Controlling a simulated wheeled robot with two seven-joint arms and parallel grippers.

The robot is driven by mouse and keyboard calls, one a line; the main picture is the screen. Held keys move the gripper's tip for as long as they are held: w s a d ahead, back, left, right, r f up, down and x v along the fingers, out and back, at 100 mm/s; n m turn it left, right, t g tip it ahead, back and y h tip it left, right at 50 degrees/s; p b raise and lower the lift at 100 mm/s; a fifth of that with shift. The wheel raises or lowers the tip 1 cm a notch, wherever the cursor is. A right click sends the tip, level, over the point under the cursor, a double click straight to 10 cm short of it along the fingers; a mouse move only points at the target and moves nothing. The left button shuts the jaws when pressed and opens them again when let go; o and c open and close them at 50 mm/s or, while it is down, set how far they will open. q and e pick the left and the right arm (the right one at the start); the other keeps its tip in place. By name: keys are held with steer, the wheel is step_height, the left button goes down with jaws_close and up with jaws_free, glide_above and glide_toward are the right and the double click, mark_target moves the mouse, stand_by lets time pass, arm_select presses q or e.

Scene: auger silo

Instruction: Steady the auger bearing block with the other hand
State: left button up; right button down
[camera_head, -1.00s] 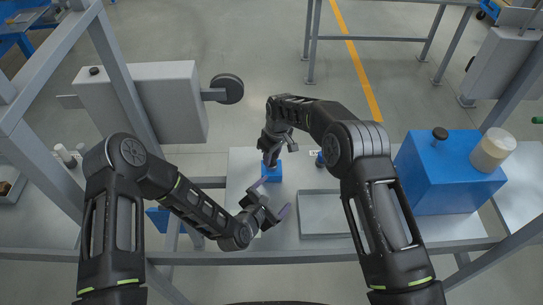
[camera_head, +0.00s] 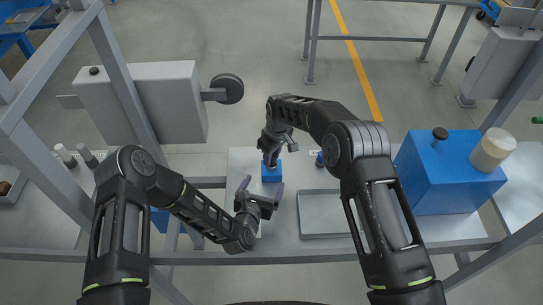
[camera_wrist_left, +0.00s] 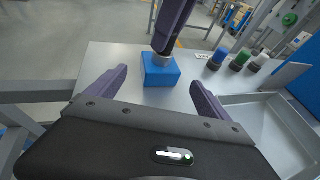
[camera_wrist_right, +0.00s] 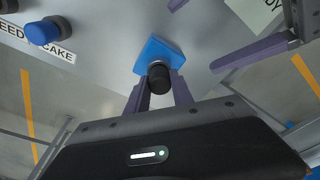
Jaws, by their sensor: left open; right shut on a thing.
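The auger bearing block is a blue block (camera_head: 272,173) on the grey table, with a short grey and black cylinder on its top. In the right wrist view the black knob (camera_wrist_right: 159,76) on the block (camera_wrist_right: 158,52) sits between the fingers of my right gripper (camera_wrist_right: 160,92), which is shut on it. My left gripper (camera_head: 260,188) is open and empty, just on the near side of the block. In the left wrist view the block (camera_wrist_left: 160,72) lies ahead, between and beyond the open fingers, not touching them. A right gripper finger hides part of its top.
A shallow grey tray (camera_head: 325,233) lies right of the block. A large blue box (camera_head: 450,180) with a black knob and a pale jar stands further right. Several small knobs (camera_wrist_left: 238,62) stand behind the tray. A frame rail (camera_head: 330,256) crosses in front.

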mark_target(269, 174)
arm_select(q)
steer(key=x, duration=0.9)
steer(key=shift+w+d+f, duration=0.1)
steer(key=shift+w, duration=0.1)
steer(key=shift+c, duration=0.4)
steer(key=c, duration=1)
steer(key=shift+c, duration=1)
